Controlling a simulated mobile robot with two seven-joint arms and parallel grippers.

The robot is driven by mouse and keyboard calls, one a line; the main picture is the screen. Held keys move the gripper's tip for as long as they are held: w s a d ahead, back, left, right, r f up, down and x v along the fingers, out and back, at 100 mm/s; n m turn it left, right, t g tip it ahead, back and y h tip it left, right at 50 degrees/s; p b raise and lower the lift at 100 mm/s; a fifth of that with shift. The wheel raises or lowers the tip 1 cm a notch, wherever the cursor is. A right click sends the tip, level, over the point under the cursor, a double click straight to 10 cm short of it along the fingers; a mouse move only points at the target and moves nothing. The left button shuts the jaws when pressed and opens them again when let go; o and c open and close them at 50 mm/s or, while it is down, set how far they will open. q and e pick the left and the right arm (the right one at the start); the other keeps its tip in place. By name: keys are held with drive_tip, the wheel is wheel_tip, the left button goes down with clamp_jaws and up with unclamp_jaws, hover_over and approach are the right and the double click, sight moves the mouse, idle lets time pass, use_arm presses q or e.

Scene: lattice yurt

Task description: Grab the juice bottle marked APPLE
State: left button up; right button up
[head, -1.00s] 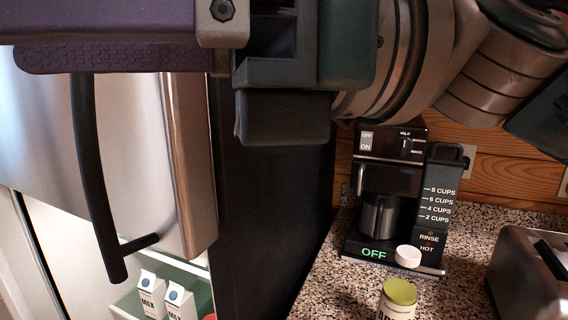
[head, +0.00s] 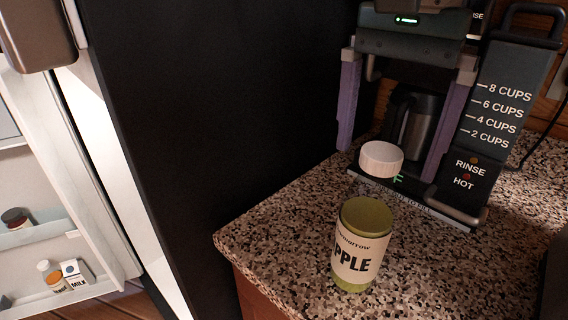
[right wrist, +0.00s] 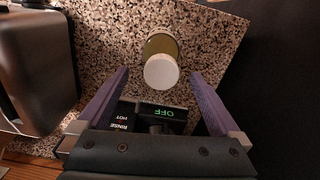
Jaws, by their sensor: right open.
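The APPLE juice bottle (head: 361,267) stands upright on the speckled counter, its label partly turned so that "PPLE" reads. It has a green body, and a white cap (head: 381,160) shows above it in line with the body. My right gripper (head: 390,158) is open and empty, with two purple fingers pointing down past the cap on either side. In the right wrist view the cap (right wrist: 160,71) lies between the fingertips, apart from both, with the green body (right wrist: 160,45) beyond. My left gripper is not in view.
A black coffee maker (head: 512,110) stands close behind the bottle. A toaster (right wrist: 38,60) shows in the right wrist view. A dark tall panel (head: 240,110) rises left of the counter. The open fridge at far left holds a milk carton (head: 75,270).

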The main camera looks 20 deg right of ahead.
sight(374, 182)
drive_tip(key=f, duration=0.1)
drive_tip(key=f+p, duration=0.1)
drive_tip(key=f, duration=0.2)
drive_tip(key=shift+s+a+f+p, duration=0.15)
drive_tip(key=shift+a+f+p, duration=0.15)
drive_tip(key=shift+a+f, duration=0.05)
drive_tip(key=shift+f, duration=0.35)
drive_tip(key=shift+c, duration=0.2)
clamp_jaws()
drive_tip(key=shift+r, duration=0.1)
